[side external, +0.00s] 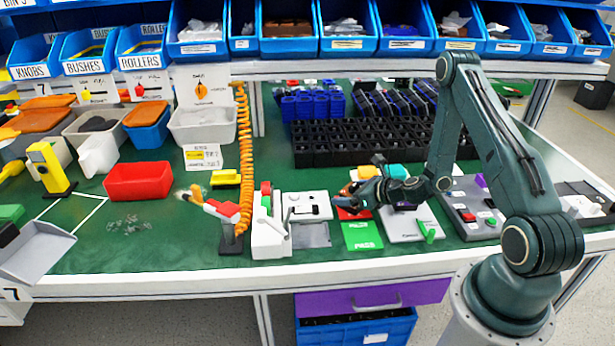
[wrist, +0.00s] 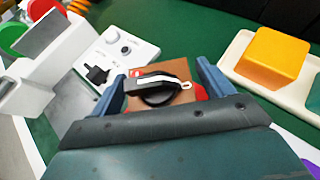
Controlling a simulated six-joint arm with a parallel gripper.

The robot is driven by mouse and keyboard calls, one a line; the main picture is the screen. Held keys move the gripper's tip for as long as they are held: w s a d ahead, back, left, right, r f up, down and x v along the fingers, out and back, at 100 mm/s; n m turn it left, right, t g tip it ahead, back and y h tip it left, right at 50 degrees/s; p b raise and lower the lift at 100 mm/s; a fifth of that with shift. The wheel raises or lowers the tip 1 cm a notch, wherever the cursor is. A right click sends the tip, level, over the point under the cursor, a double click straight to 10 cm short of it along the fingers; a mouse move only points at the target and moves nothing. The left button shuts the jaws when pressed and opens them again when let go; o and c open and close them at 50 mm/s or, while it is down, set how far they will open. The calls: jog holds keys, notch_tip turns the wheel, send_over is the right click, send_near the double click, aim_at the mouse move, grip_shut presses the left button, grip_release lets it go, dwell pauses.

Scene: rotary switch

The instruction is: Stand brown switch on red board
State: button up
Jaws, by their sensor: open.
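The brown switch (wrist: 181,68) has a brown body, a black round knob and a grey-and-black lever with a small loop at its end. In the wrist view it lies between the two blue fingers of my gripper (wrist: 162,72), with gaps beside the fingers. My gripper (side external: 352,193) is open. The red board (side external: 353,214) shows just below it in the side view, and a red patch of it shows beside the switch in the wrist view (wrist: 201,92). The switch is mostly hidden by my gripper in the side view. I cannot tell whether it touches the board.
A green PASS board (side external: 362,236) lies in front of the red board. A white fixture with a lever (side external: 270,225) and a white panel (side external: 306,206) stand to the left. A tray with a yellow block (wrist: 272,52) is to the right. Black racks (side external: 370,140) stand behind.

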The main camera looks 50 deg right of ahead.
jog(key=shift+v, duration=3.6)
jog(key=shift+w+a+r+n, duration=0.25)
jog(key=shift+a+r+n, duration=0.15)
jog(key=shift+n, duration=0.1)
jog(key=a+r+n+g+y, duration=0.5)
jog(key=a+r+n, duration=0.85)
jog(key=n, duration=0.65)
jog(key=s+a+r+n+h, duration=0.1)
jog(key=s+r+n+h, duration=0.1)
jog(key=s+r+n, duration=0.5)
jog(key=s+a+r+n+g+h, duration=0.1)
jog(key=s+a+r+n+h, duration=0.1)
jog(key=s+r+n, duration=0.5)
jog(key=s+n+h, duration=0.1)
jog(key=s, duration=0.4)
jog(key=shift+g, duration=0.3)
jog(key=shift+w, duration=0.1)
